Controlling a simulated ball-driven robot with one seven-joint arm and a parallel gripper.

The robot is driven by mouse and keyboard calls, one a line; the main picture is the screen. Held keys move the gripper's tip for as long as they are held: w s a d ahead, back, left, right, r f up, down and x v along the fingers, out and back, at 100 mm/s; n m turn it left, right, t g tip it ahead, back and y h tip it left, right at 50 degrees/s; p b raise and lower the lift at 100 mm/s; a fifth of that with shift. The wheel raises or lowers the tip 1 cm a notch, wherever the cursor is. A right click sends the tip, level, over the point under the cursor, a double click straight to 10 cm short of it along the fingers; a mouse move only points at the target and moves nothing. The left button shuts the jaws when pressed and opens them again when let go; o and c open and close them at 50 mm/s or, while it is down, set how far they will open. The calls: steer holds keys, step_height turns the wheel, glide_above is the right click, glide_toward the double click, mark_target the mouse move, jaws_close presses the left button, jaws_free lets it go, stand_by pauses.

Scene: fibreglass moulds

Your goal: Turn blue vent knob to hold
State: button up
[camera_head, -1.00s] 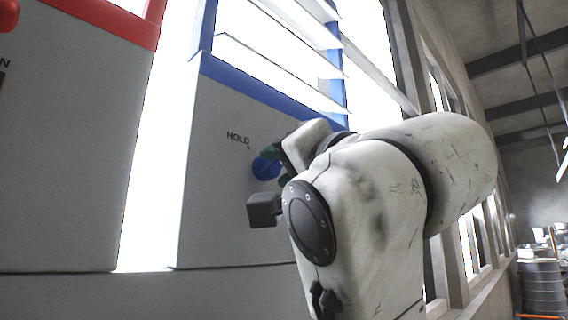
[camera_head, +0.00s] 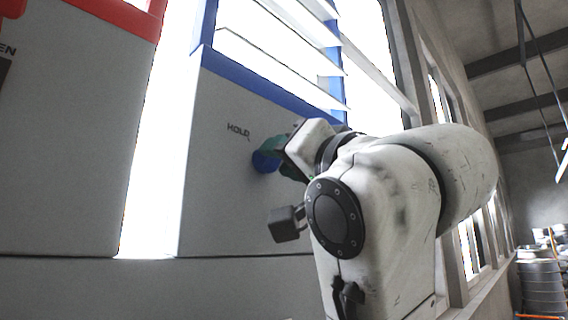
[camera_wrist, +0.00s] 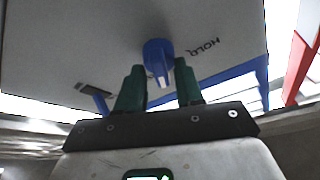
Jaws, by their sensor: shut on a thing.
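The blue vent knob (camera_head: 265,161) sits on a grey panel (camera_head: 225,200) below the blue-framed louvres, down and right of the printed HOLD label (camera_head: 238,130). In the wrist view the knob (camera_wrist: 157,54) stands between the two green fingers of my gripper (camera_wrist: 160,68), which is shut on it. A pale stripe marks the knob's near side, and the HOLD label (camera_wrist: 204,48) lies to its right. In the head view my gripper (camera_head: 274,152) reaches the knob from the right, and my wrist hides part of the fingers.
A second panel with a red frame (camera_head: 115,22) stands at the left, across a bright gap. Open louvre slats (camera_head: 290,65) slope above the blue-edged panel. Metal drums (camera_head: 541,285) stand far off at the lower right.

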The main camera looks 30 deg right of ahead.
steer(key=n+y, duration=0.1)
steer(key=n, duration=0.1)
steer(key=n+y+b, duration=0.1)
steer(key=n, duration=0.1)
steer(key=shift+w+d+f, duration=0.1)
steer(key=shift+d+f, duration=0.05)
steer(key=shift+d, duration=0.05)
steer(key=shift+n+y, duration=0.4)
steer(key=shift+n, duration=0.2)
jaws_close()
steer(key=shift+w+d+r+n+g+y, duration=0.15)
steer(key=shift+n+g+y, duration=0.75)
steer(key=shift+n, duration=1.75)
steer(key=shift+s+d+r+n+g+y, duration=0.15)
steer(key=shift+n+g+y, duration=0.3)
steer(key=shift+n+y, duration=1.55)
steer(key=shift+w+d+r+n+g+y, duration=0.15)
steer(key=shift+n+g+y, duration=0.45)
steer(key=shift+n, duration=2.65)
steer(key=shift+f+n, duration=0.1)
steer(key=shift+n, duration=0.2)
